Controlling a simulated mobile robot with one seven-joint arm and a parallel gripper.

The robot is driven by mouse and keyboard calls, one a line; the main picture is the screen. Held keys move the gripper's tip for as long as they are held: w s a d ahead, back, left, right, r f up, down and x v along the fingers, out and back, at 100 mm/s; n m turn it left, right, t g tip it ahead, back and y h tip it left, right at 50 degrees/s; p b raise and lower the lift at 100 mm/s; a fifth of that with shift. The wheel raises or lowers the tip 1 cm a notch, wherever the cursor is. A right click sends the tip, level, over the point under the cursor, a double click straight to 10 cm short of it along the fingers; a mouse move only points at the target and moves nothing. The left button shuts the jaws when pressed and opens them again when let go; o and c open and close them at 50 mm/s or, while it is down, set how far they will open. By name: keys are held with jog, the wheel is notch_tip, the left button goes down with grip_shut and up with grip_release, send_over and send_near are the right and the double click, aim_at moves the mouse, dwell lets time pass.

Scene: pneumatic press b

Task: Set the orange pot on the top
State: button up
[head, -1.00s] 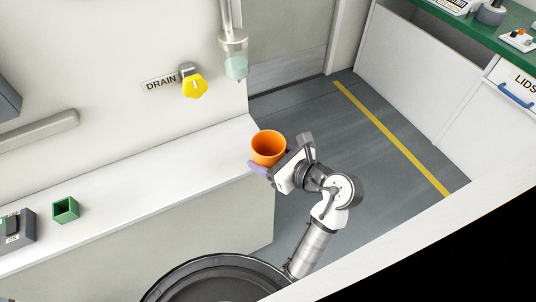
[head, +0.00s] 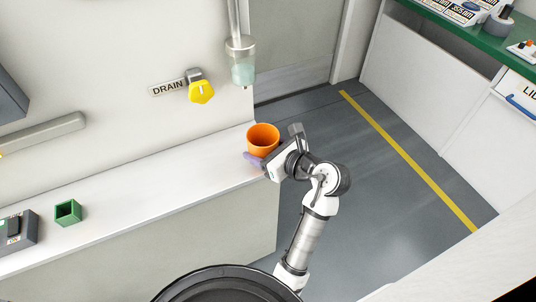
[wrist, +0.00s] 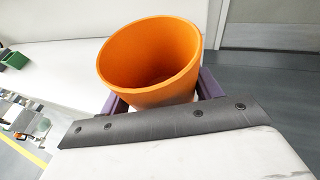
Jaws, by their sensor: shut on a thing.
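The orange pot (head: 262,140) is an open-topped cup, upright and empty as far as its inside shows. My gripper (head: 256,158) is shut on it, with purple fingers at its sides. In the head view the pot overlaps the right end of the white top (head: 150,185); I cannot tell whether its base touches that surface. In the wrist view the pot (wrist: 150,62) fills the middle, between the purple fingers (wrist: 160,100), and its base is hidden.
A small green square box (head: 68,212) and a grey switch box (head: 16,233) stand on the left of the white top. A yellow drain knob (head: 201,92) and a clear-cupped filter (head: 242,65) are on the wall above. The middle of the top is clear.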

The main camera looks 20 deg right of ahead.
jog(key=shift+w+a+f, duration=0.1)
jog(key=shift+w+f, duration=0.05)
jog(key=shift+w, duration=2.15)
jog(key=shift+w+a+f, duration=0.1)
jog(key=shift+w, duration=2.15)
jog(key=shift+p, duration=0.45)
jog(key=shift+f, duration=0.4)
jog(key=o, duration=1.1)
jog(key=shift+s+d, duration=0.1)
jog(key=b+v, duration=0.2)
jog(key=v, duration=1.1)
jog(key=shift+s+d+r+b, duration=0.2)
jog(key=shift+s+b, duration=0.1)
jog(key=shift+b, duration=0.1)
